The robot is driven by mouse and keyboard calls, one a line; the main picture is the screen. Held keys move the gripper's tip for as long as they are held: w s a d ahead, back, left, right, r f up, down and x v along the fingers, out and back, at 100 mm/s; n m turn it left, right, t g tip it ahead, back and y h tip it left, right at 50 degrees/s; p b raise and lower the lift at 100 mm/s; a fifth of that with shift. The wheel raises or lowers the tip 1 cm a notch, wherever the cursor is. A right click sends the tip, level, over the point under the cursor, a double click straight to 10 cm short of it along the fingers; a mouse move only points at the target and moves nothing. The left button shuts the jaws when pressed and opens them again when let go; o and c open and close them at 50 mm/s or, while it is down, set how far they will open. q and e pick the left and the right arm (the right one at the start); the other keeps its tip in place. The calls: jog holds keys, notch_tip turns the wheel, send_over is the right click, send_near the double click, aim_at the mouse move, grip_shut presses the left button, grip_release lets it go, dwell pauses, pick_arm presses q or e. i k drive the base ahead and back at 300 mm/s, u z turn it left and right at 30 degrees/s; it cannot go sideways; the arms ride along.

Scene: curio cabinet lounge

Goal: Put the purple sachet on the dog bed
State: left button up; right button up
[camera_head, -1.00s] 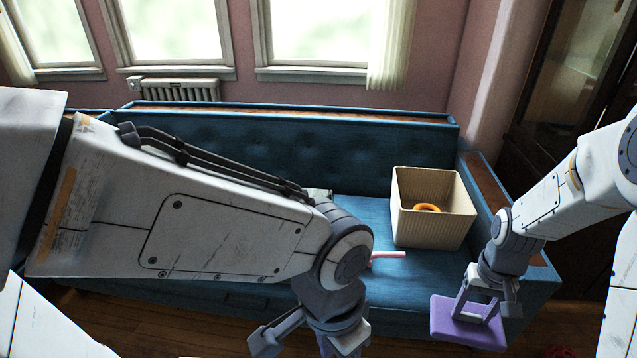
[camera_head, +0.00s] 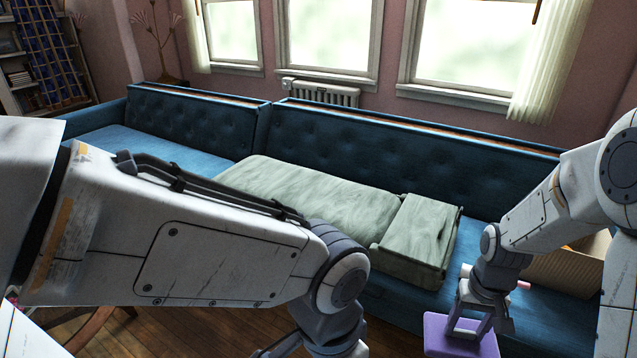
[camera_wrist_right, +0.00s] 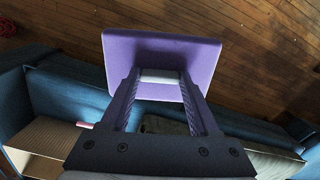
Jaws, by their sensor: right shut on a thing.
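The purple sachet (camera_head: 436,340) is a flat, square-cornered pad at the lower right of the head view. My right gripper (camera_head: 468,330) is shut on it and holds it in the air in front of the sofa. The sachet (camera_wrist_right: 160,45) also shows in the right wrist view, between the fingertips (camera_wrist_right: 160,78), with wooden floor beyond it. My left gripper (camera_head: 310,347) is cut off by the bottom edge of the head view, so its fingertips are hidden. I cannot make out a thing that is clearly the dog bed.
A long blue tufted sofa (camera_head: 180,150) runs across the head view. A grey-green padded mat (camera_head: 310,190) and a matching cushion (camera_head: 420,240) lie on its seat. A beige ribbed box (camera_head: 565,270) is partly behind my right arm. Wooden floor (camera_head: 215,335) lies in front.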

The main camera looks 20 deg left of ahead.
aim_at(337, 202)
jog(key=u, duration=0.6)
jog(key=i, duration=0.9)
jog(key=u, duration=0.5)
jog(key=i, duration=0.8)
jog(key=z, duration=0.7)
jog(key=i, duration=0.7)
jog(key=z, duration=0.5)
